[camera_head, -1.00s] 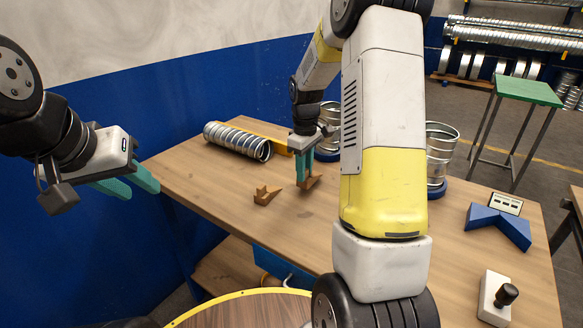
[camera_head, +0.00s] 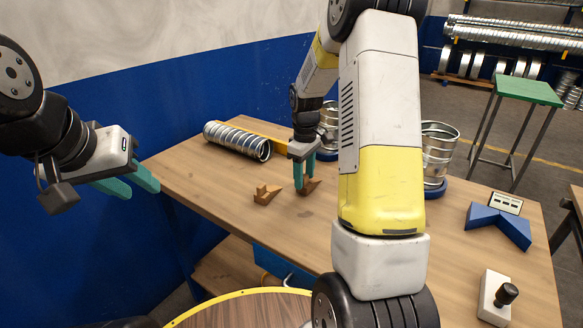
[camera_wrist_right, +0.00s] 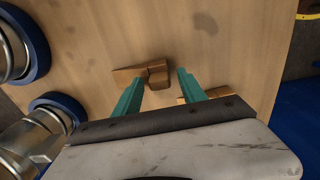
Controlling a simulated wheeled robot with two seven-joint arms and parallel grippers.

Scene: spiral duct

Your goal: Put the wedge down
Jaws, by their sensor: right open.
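One brown wooden wedge (camera_head: 311,185) lies on the table under my right gripper (camera_head: 304,187). In the right wrist view this wedge (camera_wrist_right: 143,73) lies on the wood near the fingertips, between the two teal fingers. My right gripper (camera_wrist_right: 160,78) is open, its fingers apart on either side. A second, similar wedge (camera_head: 266,194) lies on the table just left of the right gripper. In the right wrist view it (camera_wrist_right: 205,92) is partly hidden behind a finger. My left gripper (camera_head: 128,187) is open and empty, off the table's left edge.
A spiral duct (camera_head: 237,141) lies at the back of the table (camera_head: 235,240). Metal duct rings (camera_head: 438,150) stand on blue bases at the back right. A blue angled block (camera_head: 498,225) and a white box with a black knob (camera_head: 496,295) are at the right. The front middle is clear.

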